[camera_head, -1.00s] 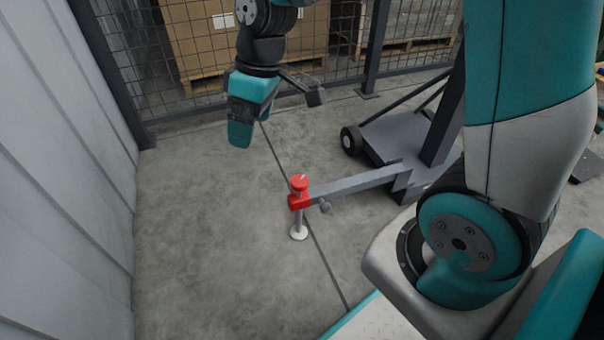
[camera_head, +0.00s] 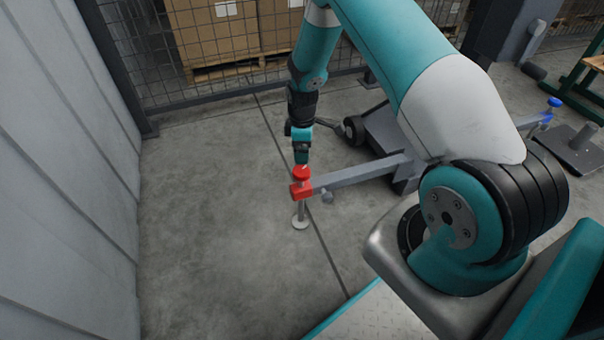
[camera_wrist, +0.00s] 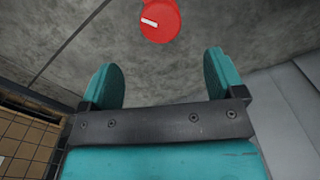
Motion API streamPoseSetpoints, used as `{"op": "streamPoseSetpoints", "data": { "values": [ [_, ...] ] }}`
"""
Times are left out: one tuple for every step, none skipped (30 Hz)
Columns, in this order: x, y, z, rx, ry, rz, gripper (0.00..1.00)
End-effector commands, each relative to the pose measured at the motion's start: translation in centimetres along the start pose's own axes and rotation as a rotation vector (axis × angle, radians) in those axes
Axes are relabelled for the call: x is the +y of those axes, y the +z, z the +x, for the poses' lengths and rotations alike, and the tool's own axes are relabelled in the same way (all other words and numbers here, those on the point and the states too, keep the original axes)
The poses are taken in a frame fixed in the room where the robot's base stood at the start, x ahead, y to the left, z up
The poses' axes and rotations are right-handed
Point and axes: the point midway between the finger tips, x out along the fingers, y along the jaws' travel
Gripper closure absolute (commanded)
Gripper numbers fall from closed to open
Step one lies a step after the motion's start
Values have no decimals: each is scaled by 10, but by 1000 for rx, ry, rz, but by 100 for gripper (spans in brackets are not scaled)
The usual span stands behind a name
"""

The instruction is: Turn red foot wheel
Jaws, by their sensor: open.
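The red foot wheel (camera_head: 301,173) sits on top of a red block at the end of a grey outrigger arm (camera_head: 350,176), above a round pale foot (camera_head: 300,224) on the floor. In the wrist view the red wheel (camera_wrist: 159,20) shows at the top edge with a white mark on it, beyond the fingertips. My gripper (camera_head: 302,155) points down just above or behind the wheel in the head view; contact cannot be told there. In the wrist view its two teal fingers (camera_wrist: 160,75) are spread apart with nothing between them.
The outrigger joins a grey wheeled base (camera_head: 385,135) at right. A blue wheel (camera_head: 554,102) sits on another outrigger at far right. A pale wall (camera_head: 70,180) stands at left and a mesh fence (camera_head: 160,70) behind. The floor left of the foot is clear.

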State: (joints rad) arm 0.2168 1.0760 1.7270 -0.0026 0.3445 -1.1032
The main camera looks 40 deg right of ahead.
Motion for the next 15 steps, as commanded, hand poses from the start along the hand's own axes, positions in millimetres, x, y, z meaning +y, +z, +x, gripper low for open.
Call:
{"op": "streamPoseSetpoints", "data": {
  "values": [
    [-1, 0, 18, -1, -2, 0, 12],
    [-1, 0, 25, -1, -3, 0, 12],
    [-1, 0, 34, -1, -2, 0, 12],
    [-1, 0, 41, -1, -3, 0, 12],
    [-1, 0, 47, -1, -2, 0, 12],
    [-1, 0, 56, 0, -2, 0, 12],
    [-1, 0, 62, 0, -2, 0, 12],
    [0, 0, 67, 0, -1, 0, 12],
    [-1, 0, 74, 0, -2, 0, 12],
    [-1, 0, 79, -1, -2, 0, 12],
    [-1, 0, 83, 0, -2, 0, 12],
    [0, 0, 88, 0, -1, 0, 12],
    [0, 0, 91, 0, -1, 0, 12],
    [0, 0, 94, 0, -1, 0, 12],
    [0, 0, 97, 1, 0, 0, 12]
  ]
}}
